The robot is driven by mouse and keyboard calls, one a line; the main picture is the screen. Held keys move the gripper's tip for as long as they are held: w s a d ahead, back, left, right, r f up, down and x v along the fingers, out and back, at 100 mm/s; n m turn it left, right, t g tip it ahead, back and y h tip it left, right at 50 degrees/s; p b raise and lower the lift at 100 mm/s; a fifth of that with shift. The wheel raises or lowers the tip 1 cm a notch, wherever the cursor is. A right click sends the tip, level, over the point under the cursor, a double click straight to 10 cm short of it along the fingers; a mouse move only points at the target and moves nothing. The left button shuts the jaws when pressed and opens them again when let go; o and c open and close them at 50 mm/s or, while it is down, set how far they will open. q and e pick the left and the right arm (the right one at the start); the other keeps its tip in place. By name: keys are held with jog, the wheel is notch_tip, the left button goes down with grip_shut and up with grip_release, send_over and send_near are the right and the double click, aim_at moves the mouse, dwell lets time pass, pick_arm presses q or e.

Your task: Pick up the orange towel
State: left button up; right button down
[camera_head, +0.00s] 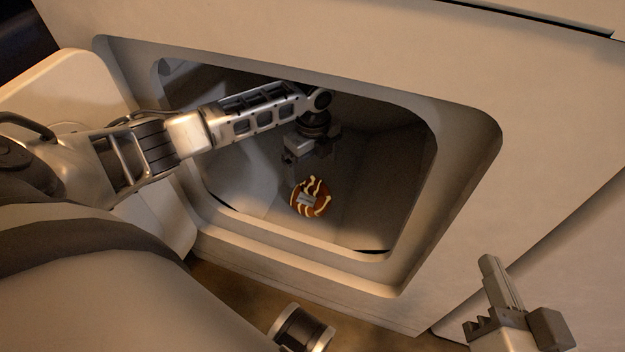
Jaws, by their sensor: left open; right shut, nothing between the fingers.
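My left gripper (308,176) reaches into the recess from the left and points down. It is open, close above the towel or around its far side; I cannot tell whether it touches. The fingertips are dim and hard to make out. My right gripper (492,290) is at the lower right, outside the recess, shut and empty.
The recess has a thick pale rim (455,125) with rounded corners, close around my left arm. Its floor is bare around the towel. A light panel (85,85) stands at the left of the opening. A flat pale wall (555,130) is to the right.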

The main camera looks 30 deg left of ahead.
pick_arm(q)
jog(key=b, duration=0.2)
send_over(313, 193)
notch_tip(313, 193, down, 6)
jog(key=shift+r, duration=0.2)
notch_tip(313, 193, down, 5)
jog(key=b, duration=0.3)
jog(key=shift+r, duration=0.15)
pick_arm(e)
jog(key=r+t+y, duration=0.1)
jog(key=w+r+n+t, duration=0.1)
jog(key=r, duration=0.1)
jog(key=w+r+n+t+y, duration=0.1)
jog(key=r, duration=0.1)
jog(key=shift+w+d+r+t+y, duration=0.1)
jog(key=shift+w+t+y, duration=0.05)
jog(key=shift+t+y, duration=0.2)
jog(key=shift+r, duration=0.25)
pick_arm(q)
jog(key=c, duration=0.9)
